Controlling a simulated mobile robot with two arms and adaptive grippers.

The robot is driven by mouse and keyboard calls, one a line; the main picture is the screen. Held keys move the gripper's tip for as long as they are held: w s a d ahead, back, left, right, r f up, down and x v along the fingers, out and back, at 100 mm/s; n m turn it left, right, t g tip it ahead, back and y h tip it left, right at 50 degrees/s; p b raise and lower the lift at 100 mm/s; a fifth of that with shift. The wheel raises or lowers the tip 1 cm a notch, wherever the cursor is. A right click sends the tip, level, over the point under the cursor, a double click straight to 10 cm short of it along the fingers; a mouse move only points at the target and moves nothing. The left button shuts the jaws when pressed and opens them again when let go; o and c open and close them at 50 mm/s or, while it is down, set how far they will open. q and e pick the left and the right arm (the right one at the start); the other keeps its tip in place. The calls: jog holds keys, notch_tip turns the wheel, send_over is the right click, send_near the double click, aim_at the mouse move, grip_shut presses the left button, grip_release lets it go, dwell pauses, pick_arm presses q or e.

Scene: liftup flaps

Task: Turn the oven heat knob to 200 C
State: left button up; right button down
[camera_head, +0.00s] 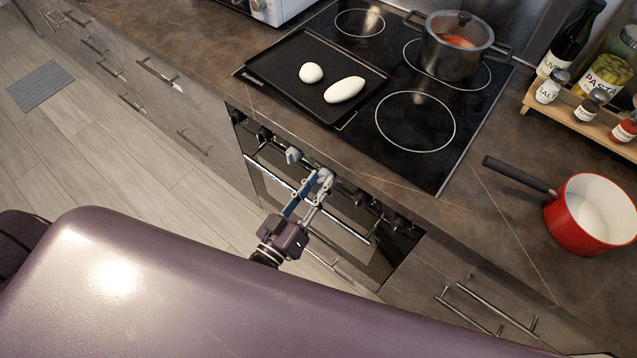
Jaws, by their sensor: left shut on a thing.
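The oven (285,195) is built into the counter front below the hob, seen from above. Its control panel carries a row of knobs, with dark knobs (360,198) to the right and a light grey knob (293,155) to the left. My left gripper (322,178) reaches the panel and its fingers are closed on an oven knob, which they mostly hide. The dial markings and the set temperature are too small to read. My right gripper is not in view.
A bar handle (350,232) runs across the oven door under the panel. On the hob are a black tray (275,80) with two white loaf-like pieces and a lidded pot (455,50). A red saucepan (575,235) and a spice rack (565,118) stand to the right.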

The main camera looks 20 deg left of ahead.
pick_arm(q)
jog(key=m, duration=0.5)
jog(key=shift+h, duration=0.3)
jog(key=m, duration=0.4)
jog(key=shift+f+h+b, duration=0.1)
jog(key=shift+h+b, duration=0.25)
jog(key=shift+h, duration=0.05)
jog(key=m+h, duration=0.1)
jog(key=m, duration=0.4)
jog(key=shift+a, duration=0.1)
jog(key=m, duration=0.5)
jog(key=shift+g+h+b, duration=0.3)
jog(key=shift+b, duration=0.05)
jog(key=m, duration=0.5)
jog(key=shift+g, duration=0.3)
jog(key=m+b, duration=0.1)
jog(key=m, duration=0.3)
jog(key=shift+a, duration=0.1)
jog(key=m+g, duration=0.1)
jog(key=m, duration=0.3)
jog(key=shift+m+h+b, duration=0.3)
jog(key=shift+b, duration=0.05)
jog(key=shift+m+b, duration=0.3)
jog(key=shift+m, duration=1.2)
